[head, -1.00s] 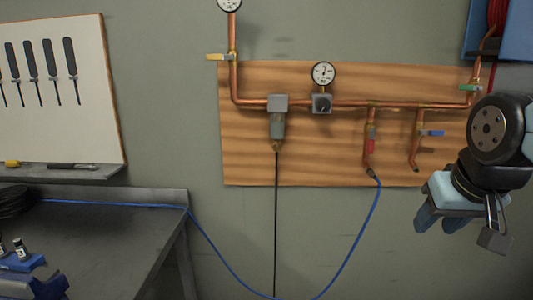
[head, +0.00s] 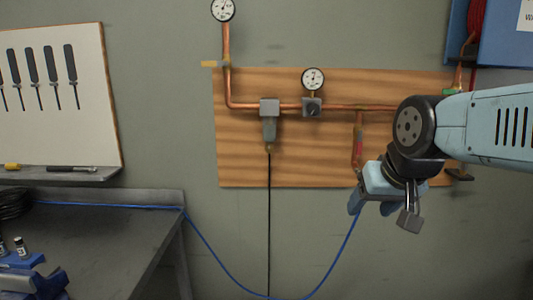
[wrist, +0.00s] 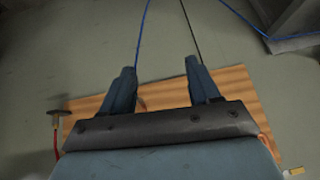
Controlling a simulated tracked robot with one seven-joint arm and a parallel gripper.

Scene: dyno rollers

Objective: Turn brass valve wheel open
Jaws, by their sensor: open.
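No brass valve wheel can be made out for certain in either view. Copper pipework (head: 240,104) runs along a wooden board on the wall. A small dark disc-like part (head: 460,175) shows by the board's lower right edge; a similar grey disc (wrist: 57,113) shows at left in the wrist view. My gripper (head: 373,206) is open and empty, in front of the board's lower edge below the red lever. Its spread fingers show in the wrist view (wrist: 160,75). My arm hides the pipework at right.
The wooden board (head: 310,170) carries a round gauge (head: 313,79); another gauge (head: 223,9) is above. A blue hose (head: 335,265) and black cord (head: 269,220) hang below. A workbench (head: 110,235) stands at left, a blue cabinet (head: 492,45) at upper right.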

